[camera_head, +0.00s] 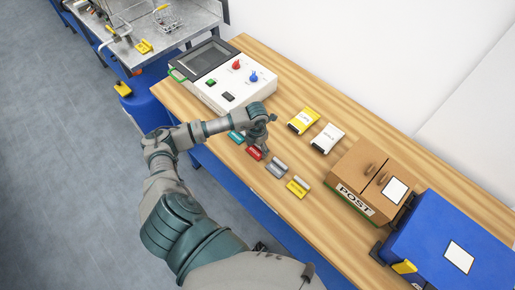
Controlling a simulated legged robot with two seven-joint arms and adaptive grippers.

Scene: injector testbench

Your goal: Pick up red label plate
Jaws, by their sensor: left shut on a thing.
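The red label plate (254,153) is at the front edge area of the wooden table, in a row with other small plates. My left gripper (260,143) is right above it, fingers pointing down, and is shut on the red plate. The fingers cover part of the plate, and I cannot tell whether it is clear of the table. My right gripper is not in view.
A teal plate (236,137), a grey plate (277,167) and a yellow plate (298,187) lie nearby. Behind are a yellow packet (303,121) and a white packet (327,138). A control box (222,80) stands left, a POST box (366,180) and blue box (450,240) right.

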